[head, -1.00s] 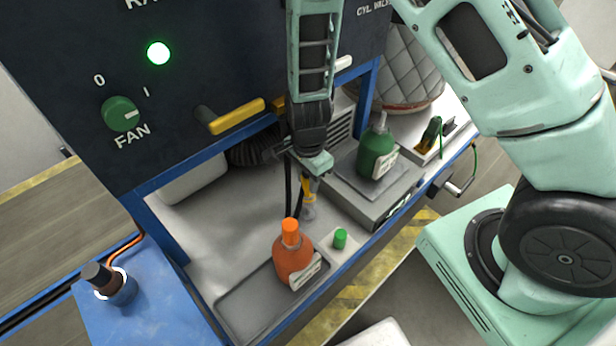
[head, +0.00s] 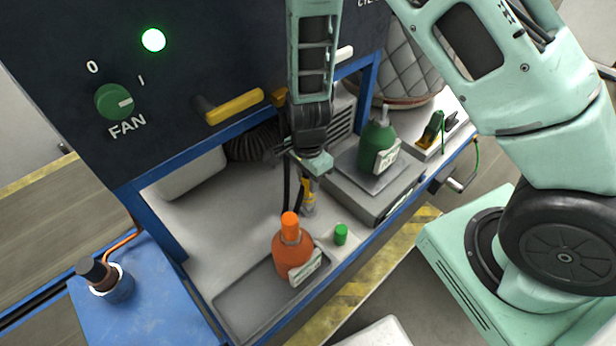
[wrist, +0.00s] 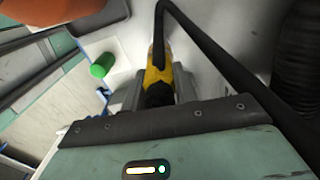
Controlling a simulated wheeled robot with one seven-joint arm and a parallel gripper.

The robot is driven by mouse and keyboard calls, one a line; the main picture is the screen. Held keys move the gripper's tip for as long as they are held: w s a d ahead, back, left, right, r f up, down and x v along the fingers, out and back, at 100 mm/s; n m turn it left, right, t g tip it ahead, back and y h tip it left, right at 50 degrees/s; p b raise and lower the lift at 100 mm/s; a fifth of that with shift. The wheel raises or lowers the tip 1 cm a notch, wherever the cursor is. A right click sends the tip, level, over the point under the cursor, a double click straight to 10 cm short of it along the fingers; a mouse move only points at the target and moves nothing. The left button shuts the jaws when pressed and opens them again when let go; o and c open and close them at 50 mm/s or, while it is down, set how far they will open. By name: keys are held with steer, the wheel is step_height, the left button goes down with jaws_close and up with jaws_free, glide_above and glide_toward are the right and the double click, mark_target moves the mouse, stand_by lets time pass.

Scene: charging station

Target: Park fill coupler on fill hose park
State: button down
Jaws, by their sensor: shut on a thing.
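The fill coupler (head: 308,190) is a yellow piece with a black hose, and it also shows in the wrist view (wrist: 158,75). My gripper (wrist: 157,92) is shut on it, with one grey finger on each side. In the head view my gripper (head: 308,178) hangs over the counter, between the orange bottle and the grey scale. The black hose (head: 287,185) rises beside the coupler and loops over it in the wrist view. The coupler's lower end is near a pale piece on the counter; I cannot tell whether they touch. I cannot identify the fill hose park with certainty.
An orange bottle (head: 292,255) stands on a grey tray (head: 240,296). A small green cap (head: 341,234) stands close to the right. A green bottle (head: 377,150) sits on the scale (head: 352,192). A yellow handle (head: 234,107) sticks out from the dark panel above.

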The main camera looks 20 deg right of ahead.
mark_target(308, 187)
steer(key=shift+f+b, duration=1.05)
steer(key=shift+f, duration=0.5)
steer(key=c, duration=1)
jaws_free()
steer(key=shift+r, duration=0.1)
step_height(308, 187, up, 12)
steer(key=shift+f, duration=0.1)
steer(key=s+a+r+n+b, duration=0.1)
steer(key=s+a+r+n, duration=0.1)
steer(key=s+n, duration=0.4)
steer(key=s+a+r+n+b, duration=0.1)
steer(key=s+a+r+n, duration=0.1)
steer(key=s+r+n, duration=0.3)
steer(key=s+a+r+n+b, duration=0.1)
steer(key=s+a+r+n, duration=0.1)
steer(key=s+n, duration=0.7)
steer(key=shift+a+r+n+y, duration=0.15)
steer(key=shift+r+n, duration=0.25)
steer(key=shift+n, duration=0.3)
steer(key=shift+r+n+y, duration=0.15)
steer(key=shift+r+n, duration=0.25)
steer(key=shift+n, duration=0.3)
